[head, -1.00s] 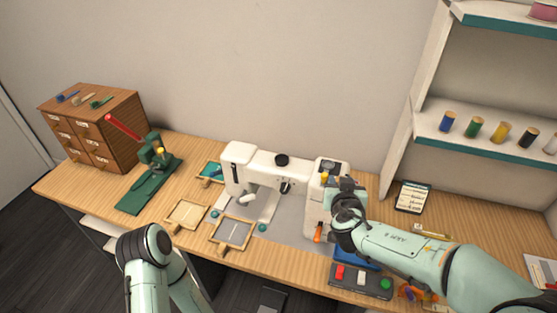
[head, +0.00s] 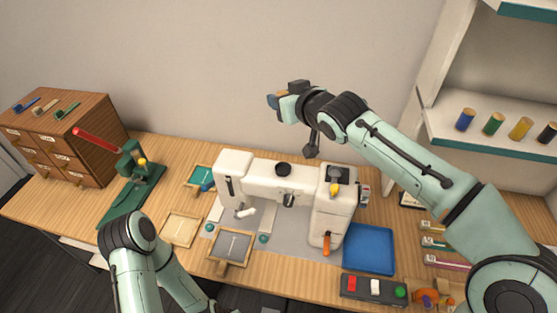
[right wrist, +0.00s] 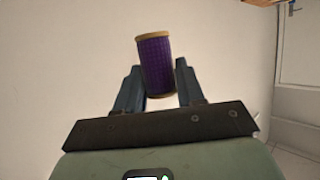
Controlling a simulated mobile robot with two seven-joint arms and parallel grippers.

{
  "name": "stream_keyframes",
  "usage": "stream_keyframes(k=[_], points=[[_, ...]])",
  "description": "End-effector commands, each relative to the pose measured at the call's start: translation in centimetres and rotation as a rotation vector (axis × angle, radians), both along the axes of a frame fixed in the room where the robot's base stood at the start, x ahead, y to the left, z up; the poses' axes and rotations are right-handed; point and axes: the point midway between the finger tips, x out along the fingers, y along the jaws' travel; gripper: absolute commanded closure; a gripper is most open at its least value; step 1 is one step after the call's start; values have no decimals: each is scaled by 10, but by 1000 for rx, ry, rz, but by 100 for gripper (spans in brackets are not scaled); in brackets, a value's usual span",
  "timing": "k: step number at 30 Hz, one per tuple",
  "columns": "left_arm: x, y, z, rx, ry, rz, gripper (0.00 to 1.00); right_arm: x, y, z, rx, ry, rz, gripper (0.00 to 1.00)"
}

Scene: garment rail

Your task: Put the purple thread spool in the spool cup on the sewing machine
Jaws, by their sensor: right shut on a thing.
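The purple thread spool (right wrist: 155,65) with tan ends is between the fingers of my right gripper (right wrist: 158,92) in the right wrist view, tilted slightly. In the head view my right gripper (head: 279,98) is raised against the wall, above and behind the white sewing machine (head: 262,182). It is shut on the spool, which is hard to make out there. A dark round cup-like piece (head: 283,169) sits on top of the machine, apart from the gripper; I cannot see inside it. My left arm shows at lower left, but its gripper is not in view.
A yellow piece (head: 335,189) sits on the machine's right end. A blue tray (head: 369,250) and a button box (head: 374,288) are at its right. Small wooden frames (head: 232,247) lie in front. The shelf (head: 480,143) holds several other spools. Above the machine is open space.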

Motion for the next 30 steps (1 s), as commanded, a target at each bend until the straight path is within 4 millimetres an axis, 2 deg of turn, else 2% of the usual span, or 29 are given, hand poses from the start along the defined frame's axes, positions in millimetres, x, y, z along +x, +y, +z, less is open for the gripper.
stream_keyframes(k=[6,10,15,18,21,26,30], points=[[-8,0,-5,-1,8,-1,57,-2,0,-58,-6,8,3,91],[-2,0,-1,0,3,0,57,-2,2,-81,-7,4,7,91],[-18,0,-15,-1,21,-1,57,-3,2,-113,-6,7,7,91],[-39,0,-36,0,45,0,57,-4,0,-138,-3,12,2,91],[-48,0,-47,0,56,0,57,-3,0,-150,-2,9,1,91],[-53,0,-53,0,60,0,57,-2,0,-157,-1,6,1,91],[-66,0,-73,0,74,-1,57,-2,0,-179,-2,8,1,91]])
